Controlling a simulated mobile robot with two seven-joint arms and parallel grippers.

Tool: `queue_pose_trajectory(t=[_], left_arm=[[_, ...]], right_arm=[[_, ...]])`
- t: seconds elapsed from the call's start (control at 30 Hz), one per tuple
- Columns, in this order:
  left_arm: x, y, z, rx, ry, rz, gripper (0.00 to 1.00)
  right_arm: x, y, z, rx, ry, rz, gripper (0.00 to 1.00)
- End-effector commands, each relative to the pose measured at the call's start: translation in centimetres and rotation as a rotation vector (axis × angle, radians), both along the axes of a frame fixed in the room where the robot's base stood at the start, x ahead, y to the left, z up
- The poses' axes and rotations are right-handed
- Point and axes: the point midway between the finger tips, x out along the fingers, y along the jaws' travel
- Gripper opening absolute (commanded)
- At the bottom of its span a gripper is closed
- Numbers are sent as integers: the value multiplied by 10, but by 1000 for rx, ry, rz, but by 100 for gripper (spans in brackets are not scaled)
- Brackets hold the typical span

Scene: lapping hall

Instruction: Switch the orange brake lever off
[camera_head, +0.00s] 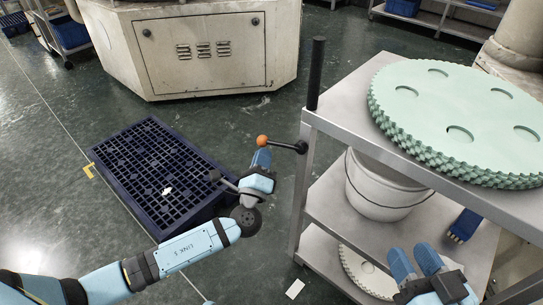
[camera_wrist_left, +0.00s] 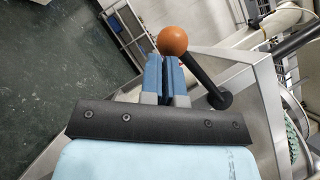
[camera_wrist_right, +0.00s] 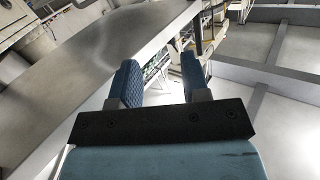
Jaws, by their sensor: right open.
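The brake lever has a black arm and an orange ball knob (camera_head: 262,141). It sticks out to the left from the post of the grey cart, near the top shelf. It also shows in the left wrist view, with the orange knob (camera_wrist_left: 173,41) just past my fingertips. My left gripper (camera_head: 261,158) is close to the knob, with its blue fingers together and nothing visible between them. Whether the fingertips touch the knob I cannot tell. My right gripper (camera_head: 414,260) is open and empty, low in front of the cart's lower shelves.
The grey cart (camera_head: 345,110) carries stacked green discs (camera_head: 455,110) on top, with a black upright handle (camera_head: 317,75) at its corner. A white bucket (camera_head: 385,190) stands below. A dark blue grid pallet (camera_head: 150,170) lies on the floor behind my left arm.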

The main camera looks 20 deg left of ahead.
Motion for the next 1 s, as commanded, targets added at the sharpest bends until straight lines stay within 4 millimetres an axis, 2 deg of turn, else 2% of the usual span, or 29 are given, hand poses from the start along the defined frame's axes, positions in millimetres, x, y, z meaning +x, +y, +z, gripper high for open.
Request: queue_pose_trajectory(t=[0.5,1.0], left_arm=[[6,16,43,-2,-1,2,0],[6,17,59,-1,-1,3,0]], right_arm=[[-7,4,2,37,50,-1,43],[-8,5,0,48,78,4,43]])
